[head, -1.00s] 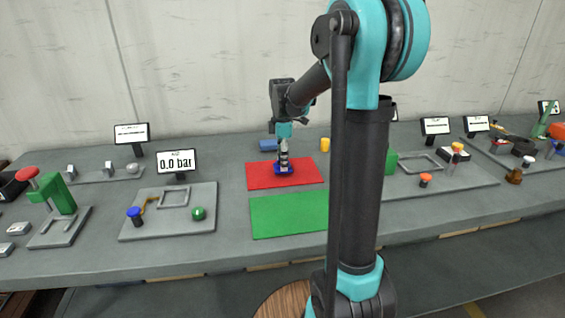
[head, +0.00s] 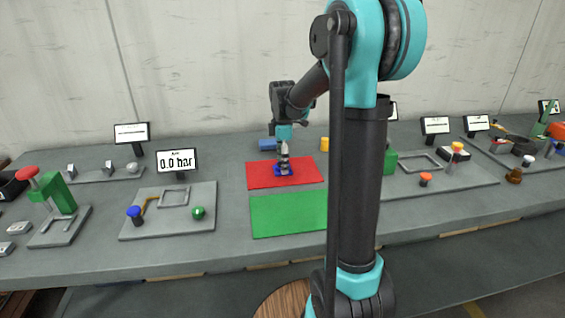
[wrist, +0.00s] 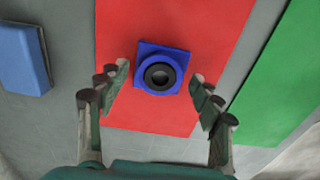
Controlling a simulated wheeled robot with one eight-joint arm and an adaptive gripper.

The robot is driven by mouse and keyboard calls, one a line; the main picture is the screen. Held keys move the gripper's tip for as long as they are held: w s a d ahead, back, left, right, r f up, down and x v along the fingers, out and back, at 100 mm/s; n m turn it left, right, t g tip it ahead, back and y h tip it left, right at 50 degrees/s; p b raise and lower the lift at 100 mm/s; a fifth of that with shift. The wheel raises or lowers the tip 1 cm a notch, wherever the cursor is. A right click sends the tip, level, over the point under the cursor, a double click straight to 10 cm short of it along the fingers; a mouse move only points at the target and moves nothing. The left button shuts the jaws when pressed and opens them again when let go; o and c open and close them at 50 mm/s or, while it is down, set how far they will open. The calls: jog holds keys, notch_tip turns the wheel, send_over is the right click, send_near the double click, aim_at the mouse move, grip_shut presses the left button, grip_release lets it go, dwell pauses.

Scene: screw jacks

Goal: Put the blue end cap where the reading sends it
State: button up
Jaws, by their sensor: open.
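The blue end cap (wrist: 145,80) lies on the red mat (wrist: 115,35). It has a square blue base with a dark round ring in its middle. In the head view the cap (head: 284,173) sits near the middle of the red mat (head: 312,176). My gripper (wrist: 160,85) is open over it in the wrist view, one finger on each side and apart from it. In the head view my gripper (head: 283,160) points down just above the cap and partly hides it. A green mat (head: 288,215) lies in front of the red one. A display (head: 177,161) reads 0.0 bar.
A blue block (head: 267,144) and a yellow cylinder (head: 324,144) stand behind the red mat. A grey plate (head: 166,229) with a blue knob (head: 134,212) and a green ball (head: 198,213) is at left. The green mat is bare where visible.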

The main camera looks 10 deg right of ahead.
notch_tip(320, 180, up, 12)
dwell(0.5)
jog(key=shift+s, duration=0.1)
